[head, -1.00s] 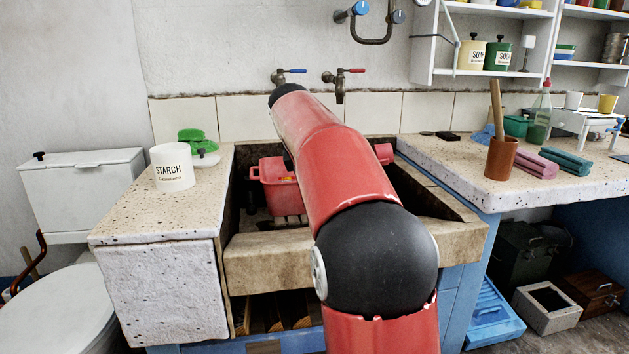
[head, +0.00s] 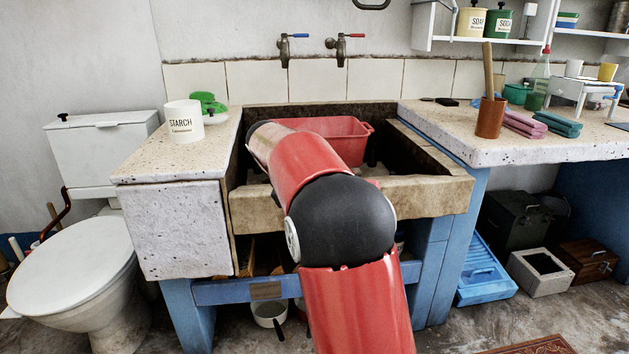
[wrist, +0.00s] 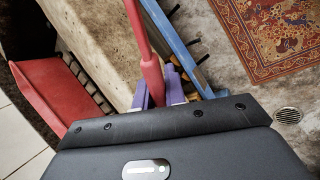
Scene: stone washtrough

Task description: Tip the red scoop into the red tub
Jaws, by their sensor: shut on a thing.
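The red tub (head: 345,140) sits inside the stone trough, partly hidden by my arm in the head view. In the wrist view the tub (wrist: 45,95) is at the left edge, and only part of it shows. My gripper (wrist: 162,92), with purple fingers, is shut on the red handle of the red scoop (wrist: 150,70). The handle runs up out of the top of the wrist view, so the scoop's bowl is out of sight. The head view hides my gripper and the scoop behind my arm. I cannot tell what the scoop holds.
The stone trough (head: 425,193) has a thick front wall. A white starch pot (head: 184,122) stands on the left counter. Two taps (head: 338,48) are on the wall behind the trough. A brown pot (head: 491,118) and cloths stand on the right counter. A patterned rug (wrist: 275,35) lies on the floor.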

